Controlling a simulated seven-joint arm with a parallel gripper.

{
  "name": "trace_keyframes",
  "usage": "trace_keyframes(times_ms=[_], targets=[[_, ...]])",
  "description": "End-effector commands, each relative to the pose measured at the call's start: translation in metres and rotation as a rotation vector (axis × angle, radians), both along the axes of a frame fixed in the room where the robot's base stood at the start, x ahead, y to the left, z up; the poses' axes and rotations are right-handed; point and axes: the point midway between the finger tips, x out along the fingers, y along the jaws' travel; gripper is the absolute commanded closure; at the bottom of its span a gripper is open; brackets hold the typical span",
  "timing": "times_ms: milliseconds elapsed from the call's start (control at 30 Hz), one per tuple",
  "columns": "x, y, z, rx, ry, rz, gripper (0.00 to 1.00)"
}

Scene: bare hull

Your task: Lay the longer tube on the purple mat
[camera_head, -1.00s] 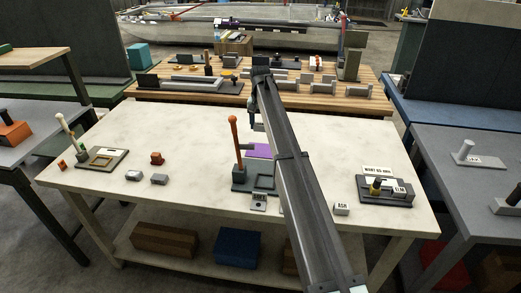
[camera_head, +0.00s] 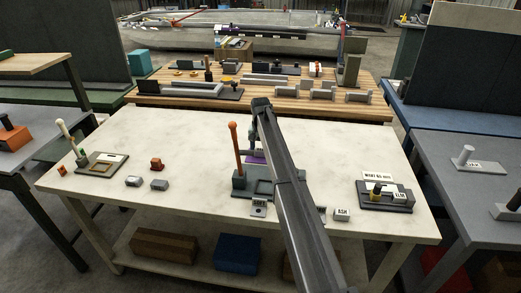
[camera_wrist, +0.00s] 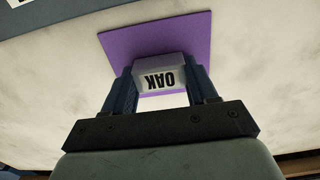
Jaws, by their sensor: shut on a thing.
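My gripper (camera_wrist: 160,80) is shut on a pale grey block (camera_wrist: 153,60) marked OAK, its lettering upside down in the wrist view. The purple mat (camera_wrist: 190,35) lies beneath it on the pale table. I cannot tell whether the block touches the mat. In the head view a strip of the mat (camera_head: 252,160) shows beside my arm, which hides much of the gripper area. No piece is plainly recognisable as the longer tube. Two small grey pieces (camera_head: 133,181) (camera_head: 159,184) lie at the left of the table.
An orange post (camera_head: 235,148) stands upright on a dark grey base (camera_head: 240,188) just left of my arm. A block marked ASH (camera_head: 341,215) sits at the front right, near a dark tray (camera_head: 384,204). A red piece (camera_head: 156,163) sits left of centre. The back left is clear.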

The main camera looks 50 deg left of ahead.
Motion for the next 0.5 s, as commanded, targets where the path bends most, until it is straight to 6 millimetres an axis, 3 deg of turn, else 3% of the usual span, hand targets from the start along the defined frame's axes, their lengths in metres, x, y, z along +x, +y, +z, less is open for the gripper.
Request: trace_keyframes(times_ms=[267, 300, 500], targets=[[0.0001, 0.0001, -0.0020, 0.000, 0.000, 0.000, 0.72], [0.0001, 0.0001, -0.0025, 0.000, 0.000, 0.000, 0.42], [0.0001, 0.0001, -0.0022, 0.000, 0.000, 0.000, 0.22]])
